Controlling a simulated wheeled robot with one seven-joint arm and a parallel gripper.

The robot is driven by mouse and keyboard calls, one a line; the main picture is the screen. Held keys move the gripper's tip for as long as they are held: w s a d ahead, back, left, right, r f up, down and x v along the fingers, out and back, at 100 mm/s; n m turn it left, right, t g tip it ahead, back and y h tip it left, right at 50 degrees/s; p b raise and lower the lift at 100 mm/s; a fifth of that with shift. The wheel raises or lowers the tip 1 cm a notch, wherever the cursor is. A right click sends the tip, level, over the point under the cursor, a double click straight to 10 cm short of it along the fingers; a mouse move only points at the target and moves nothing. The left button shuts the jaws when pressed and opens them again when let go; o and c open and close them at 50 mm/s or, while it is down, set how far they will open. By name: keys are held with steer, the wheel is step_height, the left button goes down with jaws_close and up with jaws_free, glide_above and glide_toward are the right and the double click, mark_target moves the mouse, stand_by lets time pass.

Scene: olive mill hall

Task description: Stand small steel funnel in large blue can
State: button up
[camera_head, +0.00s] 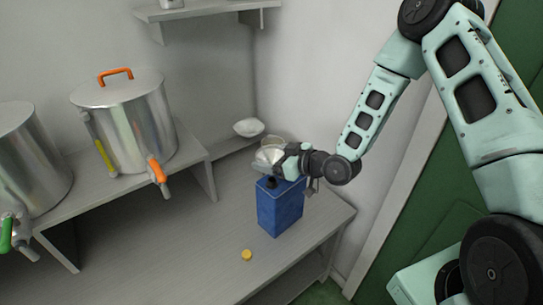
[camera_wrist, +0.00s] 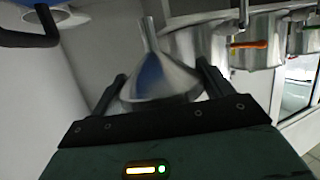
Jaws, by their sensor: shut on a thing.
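The small steel funnel (camera_wrist: 160,80) is between the two fingers of my gripper (camera_wrist: 162,90) in the wrist view, which are shut on it. Its narrow spout points toward the top of that picture, and its cone reflects blue. In the head view my gripper (camera_head: 279,156) holds the pale funnel (camera_head: 265,157) just above the large blue can (camera_head: 281,208). The can stands upright near the bench's right end, with a dark spot on its top. The gap between spout and can is too small to tell.
Steel vats with taps (camera_head: 125,125) stand on a raised shelf at left. A white bowl-like thing (camera_head: 248,127) is in the back corner. A small yellow cap (camera_head: 247,255) lies in front of the can. The bench (camera_head: 170,245) left of the can is clear.

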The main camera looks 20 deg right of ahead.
steer(key=shift+f+b, duration=0.3)
steer(key=shift+b, duration=0.1)
steer(key=shift+f, duration=0.25)
steer(key=shift+f+b, duration=1.7)
steer(key=shift+b, duration=0.35)
stand_by(1.5)
steer(key=o, duration=0.9)
steer(key=shift+o, duration=0.2)
steer(key=shift+s+d, duration=0.1)
steer(key=p+v, duration=0.6)
steer(key=v, duration=1.1)
